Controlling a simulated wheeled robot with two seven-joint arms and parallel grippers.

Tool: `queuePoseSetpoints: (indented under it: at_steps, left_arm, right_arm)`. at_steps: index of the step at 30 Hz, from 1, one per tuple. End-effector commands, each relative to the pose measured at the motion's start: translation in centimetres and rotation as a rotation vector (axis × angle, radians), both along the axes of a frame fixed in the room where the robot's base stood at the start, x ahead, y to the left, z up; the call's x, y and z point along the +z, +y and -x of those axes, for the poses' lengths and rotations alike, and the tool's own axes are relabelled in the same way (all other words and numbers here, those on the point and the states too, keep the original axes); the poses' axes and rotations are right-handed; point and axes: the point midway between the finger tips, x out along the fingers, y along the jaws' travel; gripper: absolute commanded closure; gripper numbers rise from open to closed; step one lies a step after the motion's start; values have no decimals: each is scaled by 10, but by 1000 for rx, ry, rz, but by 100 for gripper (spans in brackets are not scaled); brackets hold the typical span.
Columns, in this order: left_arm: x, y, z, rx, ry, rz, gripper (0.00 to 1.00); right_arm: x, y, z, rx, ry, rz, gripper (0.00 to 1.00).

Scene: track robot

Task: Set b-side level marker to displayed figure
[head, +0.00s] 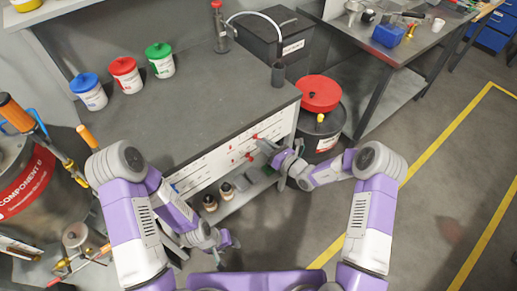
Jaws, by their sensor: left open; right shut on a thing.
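A white level panel (213,161) runs along the front of the grey workbench. It carries small red markers, an upper one (255,136) and a lower one (249,156), near its right end. Its lettering and any displayed figure are too small to read. My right gripper (263,144) is at the right part of the panel, shut at the upper red marker; its fingers partly hide the contact. My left gripper (232,241) is open and empty, low in front of the bench and apart from the panel.
Lidded pots in blue (89,91), red (126,75) and green (160,60) stand on the workbench (215,95). A dark drum with a red lid (319,94) stands right of the bench. Small bottles (210,202) sit on the shelf below. Floor at right is clear.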

Motion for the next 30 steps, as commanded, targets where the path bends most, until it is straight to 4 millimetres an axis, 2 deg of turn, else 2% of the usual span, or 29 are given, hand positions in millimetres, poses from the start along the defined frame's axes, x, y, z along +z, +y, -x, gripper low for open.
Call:
queuePoseSetpoints:
  at_steps: [8,9,13,23,30]
  left_arm:
    - [0,0,0,0,0,0,52]
    - [0,0,0,0,0,0,52]
    - [0,0,0,0,0,0,52]
    - [1,0,0,0,0,0,52]
    - [11,0,0,0,0,0,52]
  right_arm:
    - [0,-1,0,1,0,0,100]
    - [0,-1,0,1,0,0,74]
    - [0,-1,0,1,0,0,54]
    - [0,-3,2,0,1,0,54]
    - [1,-29,26,-3,4,1,54]
